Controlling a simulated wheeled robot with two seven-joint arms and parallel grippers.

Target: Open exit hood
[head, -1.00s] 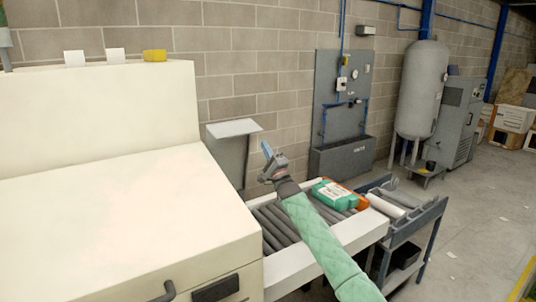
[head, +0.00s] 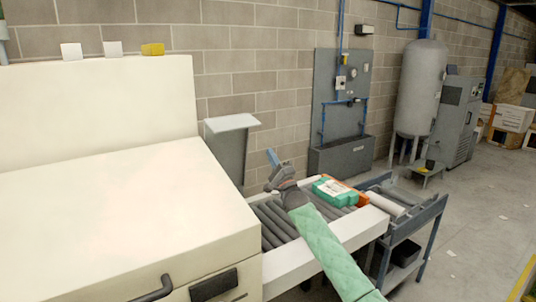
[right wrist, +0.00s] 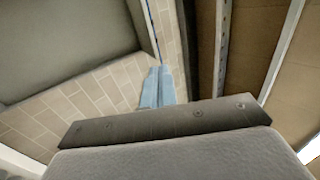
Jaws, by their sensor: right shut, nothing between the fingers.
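A large cream machine cover (head: 110,215) with a sloping top fills the left of the head view, beside the roller conveyor; I take it for the exit hood. It looks shut. A dark bar handle (head: 153,290) is on its front, partly cut off by the bottom edge. My right gripper (head: 272,158) is over the far side of the conveyor, to the right of the cover and apart from it. Its blue fingers are together and empty, also in the right wrist view (right wrist: 157,88). My left gripper is not in view.
The roller conveyor (head: 275,272) carries a green and white pack (head: 334,191) and an orange one (head: 362,200). A grey slant-topped stand (head: 232,125) is behind it, near the brick wall. A dark cart (head: 410,228) stands at its right end.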

